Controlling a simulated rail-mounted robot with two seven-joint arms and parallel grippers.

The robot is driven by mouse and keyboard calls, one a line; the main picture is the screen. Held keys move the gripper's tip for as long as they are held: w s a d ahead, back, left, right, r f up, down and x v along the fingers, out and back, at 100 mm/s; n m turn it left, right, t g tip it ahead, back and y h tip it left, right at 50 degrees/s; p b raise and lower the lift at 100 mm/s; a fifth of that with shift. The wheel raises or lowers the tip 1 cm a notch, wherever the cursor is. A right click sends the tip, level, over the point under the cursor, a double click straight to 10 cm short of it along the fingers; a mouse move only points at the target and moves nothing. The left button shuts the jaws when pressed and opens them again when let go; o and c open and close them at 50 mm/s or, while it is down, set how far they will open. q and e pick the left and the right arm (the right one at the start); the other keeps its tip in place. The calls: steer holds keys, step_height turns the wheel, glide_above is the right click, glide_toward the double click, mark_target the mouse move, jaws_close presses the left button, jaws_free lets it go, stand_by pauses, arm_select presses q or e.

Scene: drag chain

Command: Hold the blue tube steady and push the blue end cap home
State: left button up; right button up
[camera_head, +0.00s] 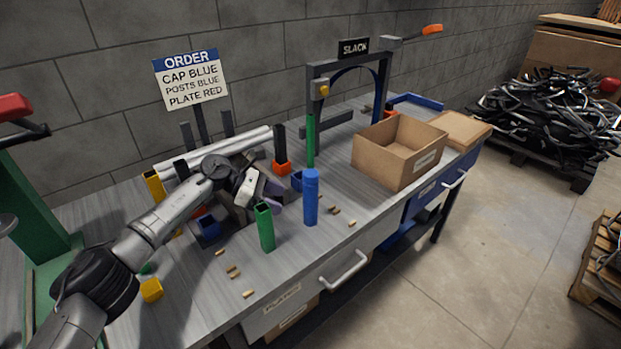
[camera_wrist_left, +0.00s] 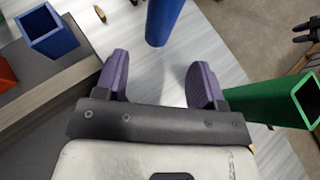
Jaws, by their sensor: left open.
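The blue tube (camera_head: 311,205) stands upright on the bench, and its lower part shows ahead of the fingers in the left wrist view (camera_wrist_left: 163,20). Its top has a slightly wider, lighter blue section; I cannot tell whether this is the blue end cap. My left gripper (camera_head: 270,190) is just left of the blue tube. In the left wrist view its purple fingers (camera_wrist_left: 160,78) are apart with nothing between them, and the tube is beyond their tips. My right gripper is not in clear view.
An open green tube (camera_head: 264,228) stands close by, right of the fingers in the wrist view (camera_wrist_left: 275,102). A blue square cup (camera_head: 208,227) sits at left. Small brass pieces (camera_head: 233,271) lie in front. A cardboard box (camera_head: 398,152) and the SLACK frame (camera_head: 347,65) stand farther right.

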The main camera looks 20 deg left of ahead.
mark_target(307, 211)
arm_select(q)
steer(key=b+x, duration=0.2)
steer(key=x, duration=0.4)
steer(key=shift+d+f, duration=0.25)
steer(key=shift+d, duration=0.05)
steer(key=shift+b+x, duration=0.7)
steer(key=shift+x, duration=0.6)
steer(key=shift+w+r, duration=0.1)
steer(key=shift+w, duration=0.05)
steer(key=shift+c, duration=0.4)
steer(key=c, duration=0.6)
steer(key=shift+o, duration=0.2)
